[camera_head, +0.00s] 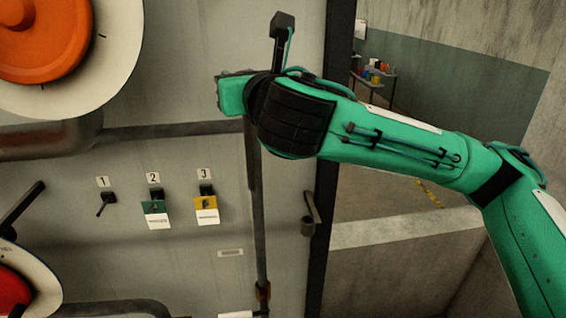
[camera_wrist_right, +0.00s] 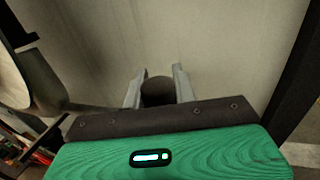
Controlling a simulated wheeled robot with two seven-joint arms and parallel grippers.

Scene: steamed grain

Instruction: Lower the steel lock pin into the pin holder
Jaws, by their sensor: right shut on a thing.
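My right gripper (camera_wrist_right: 158,86) has its two grey fingers on either side of a dark round-ended piece (camera_wrist_right: 158,92). The piece is seen nearly end-on, and I cannot tell its full length or whether it is the steel lock pin. In the head view my green right arm reaches across from the right, and its gripper end lies over the grey door panel. The fingertips and the held piece are hidden there. My left gripper is not in view.
A vertical rod (camera_head: 260,220) runs down the panel below my wrist. Numbered black switches (camera_head: 107,198), two with green and yellow tags, are at left. An orange round cover (camera_head: 40,35) is at upper left. A doorway with a distant shelf (camera_head: 375,80) opens at right.

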